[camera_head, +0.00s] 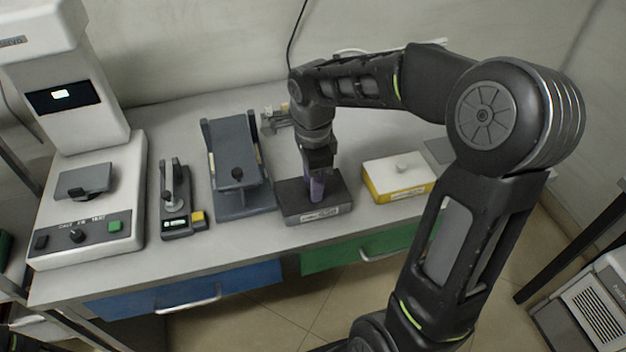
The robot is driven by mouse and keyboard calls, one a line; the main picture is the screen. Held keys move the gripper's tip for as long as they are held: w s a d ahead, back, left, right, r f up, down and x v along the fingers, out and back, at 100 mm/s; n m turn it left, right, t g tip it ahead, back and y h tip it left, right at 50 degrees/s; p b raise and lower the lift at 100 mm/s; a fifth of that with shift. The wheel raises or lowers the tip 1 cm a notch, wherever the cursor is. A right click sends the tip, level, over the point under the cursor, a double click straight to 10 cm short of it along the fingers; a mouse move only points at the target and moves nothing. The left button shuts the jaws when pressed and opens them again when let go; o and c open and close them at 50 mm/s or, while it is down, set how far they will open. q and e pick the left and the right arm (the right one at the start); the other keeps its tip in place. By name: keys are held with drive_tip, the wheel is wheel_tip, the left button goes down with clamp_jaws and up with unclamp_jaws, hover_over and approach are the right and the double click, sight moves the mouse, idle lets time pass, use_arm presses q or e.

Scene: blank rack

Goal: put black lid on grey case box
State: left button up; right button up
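A low dark box (328,209) with a small white label stands near the table's front edge, black on top and on its front. I cannot tell where a black lid ends and a grey case begins. My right gripper (317,188) points straight down with its purplish fingers at the top of this box. The fingers look close together, and whatever is between them is hidden. I cannot tell whether they grip a knob or the lid. My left gripper is not in view.
A yellow box (398,189) with a white knobbed lid stands right of the dark box. A grey fixture (245,205) with a black knob is close on its left. Further left are a small clamp device (178,200) and a large white instrument (90,205). My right arm crosses the right side.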

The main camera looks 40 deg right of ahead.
drive_tip(key=shift+o, duration=0.5)
wheel_tip(320, 180, up, 8)
drive_tip(key=shift+f, duration=0.1)
idle(1.0)
